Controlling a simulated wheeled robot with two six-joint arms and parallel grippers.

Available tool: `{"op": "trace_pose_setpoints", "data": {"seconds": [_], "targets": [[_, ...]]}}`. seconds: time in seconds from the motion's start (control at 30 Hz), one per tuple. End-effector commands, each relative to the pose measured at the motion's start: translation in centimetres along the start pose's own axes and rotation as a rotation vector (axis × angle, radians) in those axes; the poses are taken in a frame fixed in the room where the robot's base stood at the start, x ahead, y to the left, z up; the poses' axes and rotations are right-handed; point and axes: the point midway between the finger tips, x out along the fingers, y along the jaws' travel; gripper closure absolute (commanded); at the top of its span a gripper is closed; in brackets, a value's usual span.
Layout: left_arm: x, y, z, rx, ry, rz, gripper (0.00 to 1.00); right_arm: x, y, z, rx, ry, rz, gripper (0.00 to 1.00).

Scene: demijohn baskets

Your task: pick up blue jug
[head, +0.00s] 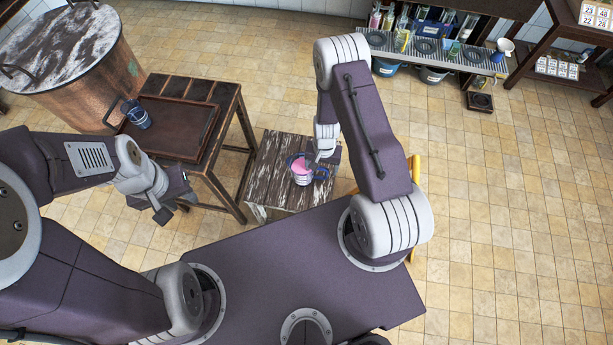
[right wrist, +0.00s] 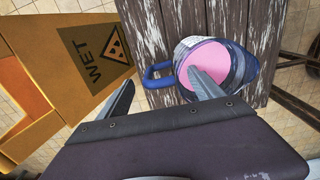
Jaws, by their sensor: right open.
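A jug with a blue handle, blue and whitish sides and a pink top or filling (head: 302,172) stands on a worn wooden stool (head: 279,190). The jug also shows in the right wrist view (right wrist: 207,64). My right gripper (right wrist: 160,92) is open over it. One finger overlaps the pink area and the other is left of the handle; I cannot tell whether either touches. A smaller blue jug (head: 136,114) stands on the brown tray on the dark table at left. My left gripper (head: 172,208) is away from both jugs, beside the dark table; its jaw gap is unclear.
A yellow wet-floor sign (right wrist: 82,65) stands close to the stool on the gripper's left side. The dark table with its tray (head: 168,139) is left of the stool, with a large copper vat (head: 75,95) behind. A shelf rack (head: 430,50) is at the back.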

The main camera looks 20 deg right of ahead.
Motion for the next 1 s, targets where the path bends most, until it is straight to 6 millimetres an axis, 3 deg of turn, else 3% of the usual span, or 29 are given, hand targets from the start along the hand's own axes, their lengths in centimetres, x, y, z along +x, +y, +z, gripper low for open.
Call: {"op": "trace_pose_setpoints", "data": {"seconds": [0.03, 0.07, 0.33, 0.6, 1.0], "targets": [[2.27, -0.05, 0.25, 0.0, 0.0, 0.0, 0.64, 2.09, 0.0, 0.03, 0.0, 0.001, 0.0, 0.24], [2.64, -0.05, 0.29, 0.0, 0.0, 0.0, 0.64, 2.53, 0.0, 0.03, 0.0, 0.0, 0.0, 0.24], [2.42, -0.05, 0.25, 0.0, 0.0, 0.0, 0.64, 2.38, 0.0, 0.03, 0.001, 0.0, 0.0, 0.24], [2.42, -0.05, 0.25, 0.0, 0.0, 0.0, 0.64, 2.39, 0.01, 0.04, 0.001, 0.0, 0.0, 0.99], [2.18, -0.04, 0.23, 0.0, 0.0, 0.0, 0.64, 2.13, 0.01, 0.01, 0.001, 0.0, 0.0, 1.0]]}}
